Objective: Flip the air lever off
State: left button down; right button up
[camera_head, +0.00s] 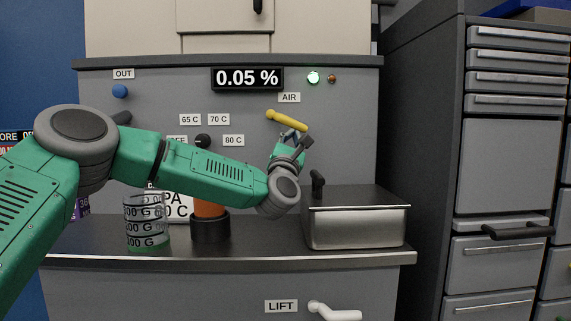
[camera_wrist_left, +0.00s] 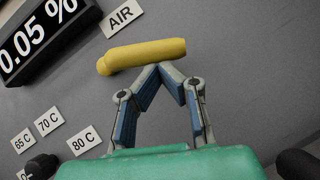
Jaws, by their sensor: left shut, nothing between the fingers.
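The yellow air lever (camera_head: 287,119) is on the grey panel below the AIR label (camera_head: 289,97). In the head view it slants down to the right. In the left wrist view the yellow lever (camera_wrist_left: 143,55) lies across, just beyond my fingertips. My left gripper (camera_head: 291,135) is just below the lever, its fingers shut with nothing between them. In the left wrist view the shut fingertips (camera_wrist_left: 159,68) are close under the lever's middle; I cannot tell whether they touch it. My right gripper is not in view.
A black knob (camera_head: 202,141) sits among temperature labels. A lidded metal box (camera_head: 356,221) and a marked clear beaker (camera_head: 147,225) stand on the counter. Grey drawers (camera_head: 516,260) are at right.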

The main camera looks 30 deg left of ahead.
pick_arm(q)
jog(key=n+y, duration=0.1)
jog(key=r+n+y+b, duration=0.1)
jog(key=n+y+b, duration=0.1)
jog(key=shift+w+d+r+n+g, duration=0.25)
jog(key=shift+w+d+n+g, duration=0.1)
jog(key=shift+d+n+g, duration=0.05)
jog(key=shift+w+d+r+b, duration=0.1)
jog(key=shift+d+r+b, duration=0.15)
jog(key=shift+r+b, duration=0.35)
jog(key=shift+r, duration=0.1)
jog(key=shift+d+f, duration=0.1)
jog(key=shift+f, duration=0.1)
send_near(299, 125)
jog(key=shift+x, duration=1.15)
jog(key=shift+f, duration=0.2)
